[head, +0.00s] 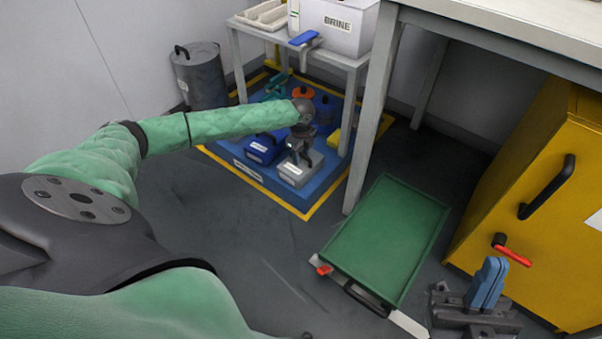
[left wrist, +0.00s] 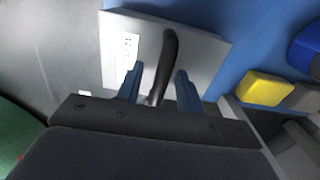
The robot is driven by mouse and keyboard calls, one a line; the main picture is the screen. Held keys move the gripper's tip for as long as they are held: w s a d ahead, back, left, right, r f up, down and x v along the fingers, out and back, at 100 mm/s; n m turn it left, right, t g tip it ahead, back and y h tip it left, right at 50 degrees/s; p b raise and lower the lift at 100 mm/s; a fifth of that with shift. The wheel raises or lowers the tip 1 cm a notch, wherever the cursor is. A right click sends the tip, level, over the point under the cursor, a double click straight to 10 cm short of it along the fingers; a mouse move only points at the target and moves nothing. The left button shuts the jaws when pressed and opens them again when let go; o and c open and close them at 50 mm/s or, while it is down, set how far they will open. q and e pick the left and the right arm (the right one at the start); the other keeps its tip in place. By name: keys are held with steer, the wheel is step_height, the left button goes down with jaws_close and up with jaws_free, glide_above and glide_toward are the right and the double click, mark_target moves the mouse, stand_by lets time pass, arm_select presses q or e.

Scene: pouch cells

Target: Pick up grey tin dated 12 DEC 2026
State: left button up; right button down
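A grey tin (head: 300,172) with a white label and black handle sits on the blue floor mat. My left gripper (head: 299,150) is directly above it. In the left wrist view, the tin's lid (left wrist: 200,50) fills the upper middle, and its label (left wrist: 122,48) is too small to read. The black handle (left wrist: 170,55) stands between the two blue fingers of my left gripper (left wrist: 160,88), with gaps on both sides; the fingers are apart. My right gripper (head: 488,283) is at the lower right of the head view, its blue fingers together and empty.
A blue tin (head: 264,148) stands left of the grey tin, with a yellow block (head: 334,138) to the right. More tins, one orange-topped (head: 302,92), stand behind under a small table (head: 349,62). A green tray cart (head: 385,235) and yellow cabinet (head: 530,165) are right.

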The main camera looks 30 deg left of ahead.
arm_select(q)
steer(key=shift+c, duration=0.5)
jaws_close()
steer(key=shift+r, duration=0.1)
stand_by(0.9)
